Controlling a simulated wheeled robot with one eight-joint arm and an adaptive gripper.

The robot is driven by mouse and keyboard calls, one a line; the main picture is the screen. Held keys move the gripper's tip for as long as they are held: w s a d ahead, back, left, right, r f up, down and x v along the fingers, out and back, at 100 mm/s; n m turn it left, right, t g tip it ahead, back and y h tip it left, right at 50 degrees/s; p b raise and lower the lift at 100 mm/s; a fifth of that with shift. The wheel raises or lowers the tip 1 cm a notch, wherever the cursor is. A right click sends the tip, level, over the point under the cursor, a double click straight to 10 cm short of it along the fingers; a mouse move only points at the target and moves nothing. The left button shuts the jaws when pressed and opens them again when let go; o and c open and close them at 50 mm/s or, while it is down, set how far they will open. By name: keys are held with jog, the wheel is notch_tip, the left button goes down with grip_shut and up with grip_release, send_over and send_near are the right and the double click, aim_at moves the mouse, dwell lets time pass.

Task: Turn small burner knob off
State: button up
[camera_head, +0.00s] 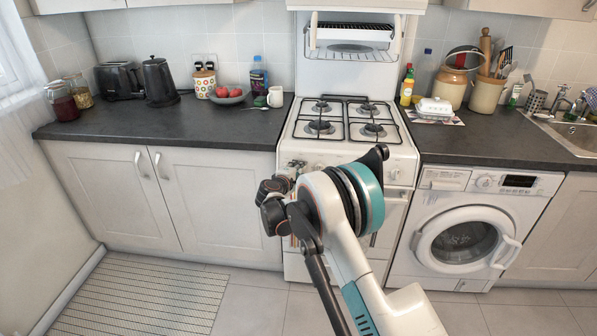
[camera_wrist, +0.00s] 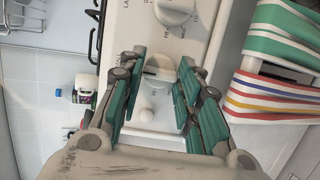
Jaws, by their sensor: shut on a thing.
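In the wrist view, a white round control knob (camera_wrist: 158,68) sits on the cooker's white front panel (camera_wrist: 215,18). My gripper (camera_wrist: 161,64) has its teal-padded fingers on either side of this knob, shut on it. Its exact contact points are hard to make out. Another white knob (camera_wrist: 174,10) with lettering beside it is further up the picture. In the head view, my arm and wrist cover much of the cooker's front panel, and the held knob cannot be made out there.
The gas hob (camera_head: 345,122) has several burners under black grates. A striped towel (camera_wrist: 275,100) hangs close to the right finger in the wrist view. A washing machine (camera_head: 470,230) stands right of the cooker, and cupboards (camera_head: 215,195) stand left.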

jog(key=o, duration=1)
jog(key=shift+o, duration=0.2)
jog(key=v, duration=1.2)
